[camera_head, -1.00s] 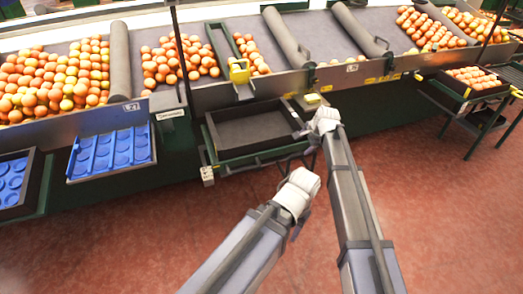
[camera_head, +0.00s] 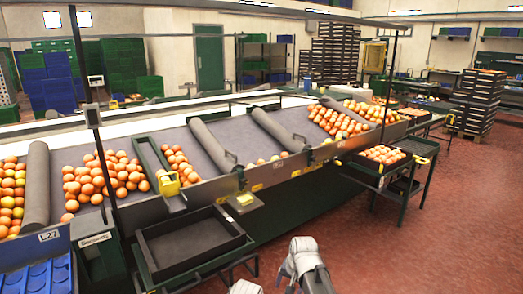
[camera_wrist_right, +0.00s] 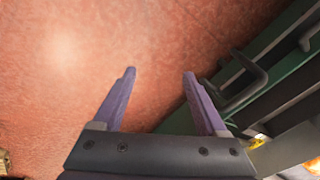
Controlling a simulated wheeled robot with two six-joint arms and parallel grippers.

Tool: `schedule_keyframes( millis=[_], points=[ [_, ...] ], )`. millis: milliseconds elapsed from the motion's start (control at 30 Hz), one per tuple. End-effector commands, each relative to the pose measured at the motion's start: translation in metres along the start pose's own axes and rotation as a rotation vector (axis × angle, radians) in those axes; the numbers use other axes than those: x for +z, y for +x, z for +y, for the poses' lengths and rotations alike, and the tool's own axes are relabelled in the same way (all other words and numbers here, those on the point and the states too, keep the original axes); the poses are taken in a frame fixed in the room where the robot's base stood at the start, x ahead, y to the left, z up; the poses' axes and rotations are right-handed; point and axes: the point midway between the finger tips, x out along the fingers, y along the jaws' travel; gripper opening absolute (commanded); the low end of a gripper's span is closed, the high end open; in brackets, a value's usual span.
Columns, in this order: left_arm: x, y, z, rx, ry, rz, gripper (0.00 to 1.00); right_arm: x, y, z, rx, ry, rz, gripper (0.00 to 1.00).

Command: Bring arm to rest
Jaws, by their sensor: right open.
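My right gripper (camera_wrist_right: 159,73) is open and empty in the right wrist view, its two purple-grey fingers apart over the red floor. In the head view my right arm's white wrist (camera_head: 303,258) shows at the bottom centre, right of the dark empty tray. My left arm's white wrist (camera_head: 245,287) is only just inside the bottom edge, below the tray's front right corner. The left fingers cannot be made out there.
The dark empty tray (camera_head: 190,245) stands on a green stand before the sorting table, which holds several heaps of oranges (camera_head: 105,180). A crate of oranges (camera_head: 383,154) stands on a rack at right. Red floor (camera_head: 440,225) is open at lower right. A green frame edge (camera_wrist_right: 240,108) is right of the fingers.

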Motion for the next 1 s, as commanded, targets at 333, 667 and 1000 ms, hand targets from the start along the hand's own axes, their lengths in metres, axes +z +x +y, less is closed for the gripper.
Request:
schedule_keyframes(
  millis=[333,667,1000],
  points=[
    [0.0,0.0,0.0,0.0,0.0,0.0,0.5,0.07,-0.026,0.101,0.109,-0.289,-0.086,0.75],
    [0.0,0.0,0.0,0.0,0.0,0.0,0.5,0.115,-0.036,0.119,0.156,-0.48,-0.163,0.75],
    [0.0,0.0,0.0,0.0,0.0,0.0,0.5,0.161,-0.037,0.081,0.198,-0.635,-0.219,0.75]
  ],
)
